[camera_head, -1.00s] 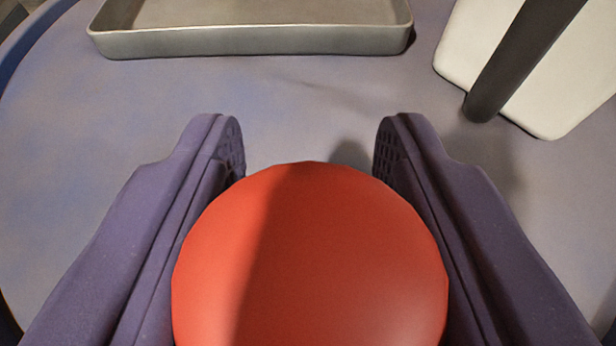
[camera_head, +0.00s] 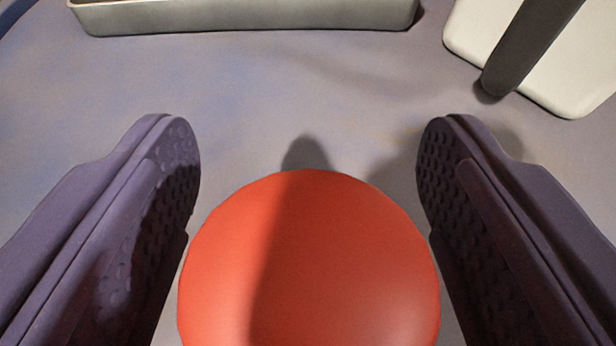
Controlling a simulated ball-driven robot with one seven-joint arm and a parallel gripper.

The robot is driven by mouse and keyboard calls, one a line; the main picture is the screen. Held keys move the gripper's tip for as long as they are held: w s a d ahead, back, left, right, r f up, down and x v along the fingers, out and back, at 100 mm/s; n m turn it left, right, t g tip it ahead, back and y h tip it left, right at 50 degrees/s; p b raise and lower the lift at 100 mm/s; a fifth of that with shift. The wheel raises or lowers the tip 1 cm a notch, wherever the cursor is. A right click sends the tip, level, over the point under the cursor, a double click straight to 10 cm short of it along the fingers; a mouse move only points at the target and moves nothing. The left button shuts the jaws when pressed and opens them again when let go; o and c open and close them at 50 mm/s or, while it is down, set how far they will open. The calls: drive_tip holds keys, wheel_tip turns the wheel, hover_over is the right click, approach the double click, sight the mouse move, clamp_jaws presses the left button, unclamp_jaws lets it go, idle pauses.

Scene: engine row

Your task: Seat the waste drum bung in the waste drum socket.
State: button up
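A round red-orange object with a smooth domed top (camera_head: 310,265), which looks like the waste drum bung, fills the lower middle of the view. My gripper (camera_head: 308,165) is open, with one purple finger on each side of the red object. A gap shows between each finger and the red object, and the textured inner pads are visible. The underside of the red object is hidden, so I cannot tell what it rests on. I cannot make out the waste drum socket.
A grey metal tray (camera_head: 250,17) lies at the top of the view. A white plate (camera_head: 585,65) with a dark post (camera_head: 520,50) by it is at the top right. The blue-grey surface (camera_head: 310,85) between them and my fingers is clear.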

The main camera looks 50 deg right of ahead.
drive_tip(key=p+v, duration=0.2)
drive_tip(key=v, duration=0.5)
drive_tip(key=shift+s+a, duration=0.3)
idle(0.4)
